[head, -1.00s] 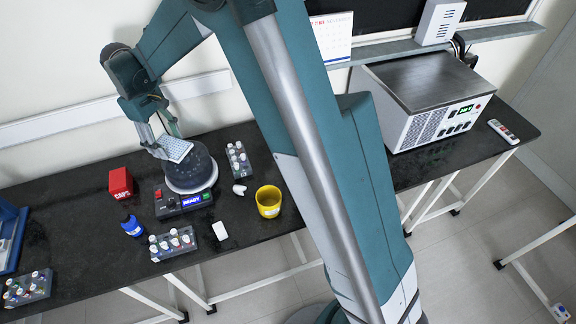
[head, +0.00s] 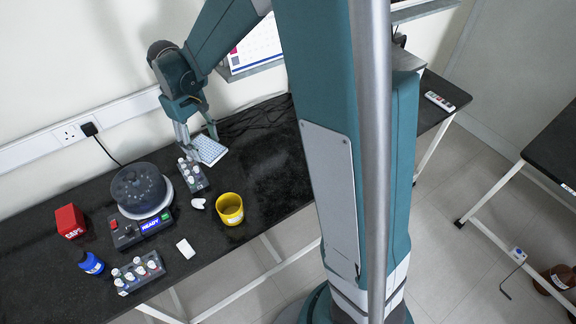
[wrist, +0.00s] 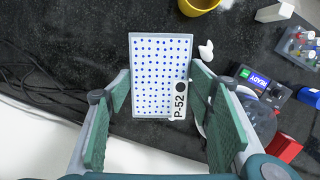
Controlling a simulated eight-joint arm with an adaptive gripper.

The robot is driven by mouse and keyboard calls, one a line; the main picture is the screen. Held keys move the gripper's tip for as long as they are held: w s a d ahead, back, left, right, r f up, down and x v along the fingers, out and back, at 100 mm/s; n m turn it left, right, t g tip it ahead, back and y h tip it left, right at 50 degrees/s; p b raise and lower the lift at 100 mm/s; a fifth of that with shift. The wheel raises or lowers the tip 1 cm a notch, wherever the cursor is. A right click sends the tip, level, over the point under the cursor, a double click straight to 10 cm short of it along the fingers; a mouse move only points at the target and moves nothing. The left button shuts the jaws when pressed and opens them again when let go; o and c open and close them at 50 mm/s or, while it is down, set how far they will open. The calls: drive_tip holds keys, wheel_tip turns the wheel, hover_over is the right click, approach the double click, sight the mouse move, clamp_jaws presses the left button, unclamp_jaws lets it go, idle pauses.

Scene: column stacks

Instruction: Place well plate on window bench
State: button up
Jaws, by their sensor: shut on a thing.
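The well plate (head: 209,150) is a white plate with rows of blue wells and a "P-52" label, clear in the wrist view (wrist: 160,75). My gripper (head: 197,139) is shut on it, with green pads at its two sides in the wrist view (wrist: 160,92). The plate is held over the black bench (head: 262,160), just beyond the vial rack; its exact height is hard to tell. No bench is labelled as the window bench. Another dark bench (head: 548,160) stands at the right.
A round device (head: 140,190) with a "READY" display, a vial rack (head: 192,176), a yellow cup (head: 230,209), a red box (head: 70,221) and a blue bottle (head: 91,263) stand on the bench. Cables lie near the wall.

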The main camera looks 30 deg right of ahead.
drive_tip(key=s+d+m, duration=0.2)
drive_tip(key=s+d, duration=0.4)
drive_tip(key=d, duration=0.4)
drive_tip(key=m, duration=0.2)
hover_over(273, 184)
drive_tip(key=f, duration=0.2)
drive_tip(key=shift+y, duration=0.3)
drive_tip(key=shift+w+a+f, duration=0.1)
drive_tip(key=shift+w+f, duration=0.05)
drive_tip(key=shift+f, duration=1)
drive_tip(key=shift+w+f, duration=0.15)
drive_tip(key=shift+f, duration=0.95)
drive_tip(key=shift+f, duration=0.1)
drive_tip(key=shift+f+b, duration=0.6)
drive_tip(key=shift+f, duration=2.25)
drive_tip(key=shift+f+b, duration=0.4)
drive_tip(key=shift+f, duration=1.65)
drive_tip(key=shift+f, duration=0.15)
